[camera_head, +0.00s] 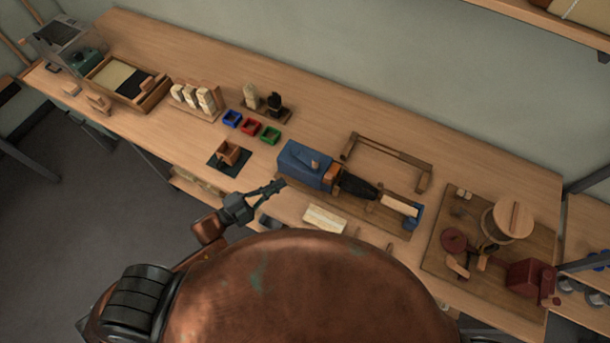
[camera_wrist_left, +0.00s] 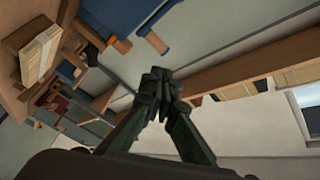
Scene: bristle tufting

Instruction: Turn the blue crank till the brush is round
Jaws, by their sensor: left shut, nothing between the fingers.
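A blue machine housing (camera_head: 303,165) stands on a wooden base (camera_head: 365,222) near the front of the bench. A dark bristle brush (camera_head: 357,187) sticks out from its wooden collar (camera_head: 333,175). A smaller blue part (camera_head: 415,214) stands at the base's right end, by a pale wooden block (camera_head: 398,204). I cannot make out the crank for certain in the head view. My left gripper (camera_head: 281,184) is shut and empty, just in front of the housing's left end. In the left wrist view my left gripper (camera_wrist_left: 162,82) points toward the bench edge, with blue and wooden parts above. My right gripper is not in view.
A wooden frame (camera_head: 388,157) stands behind the brush. Blue, red and green bins (camera_head: 250,127) sit to the left. A pale block (camera_head: 325,219) lies at the front edge. A wooden board (camera_head: 440,265) with a drum and red parts is at right.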

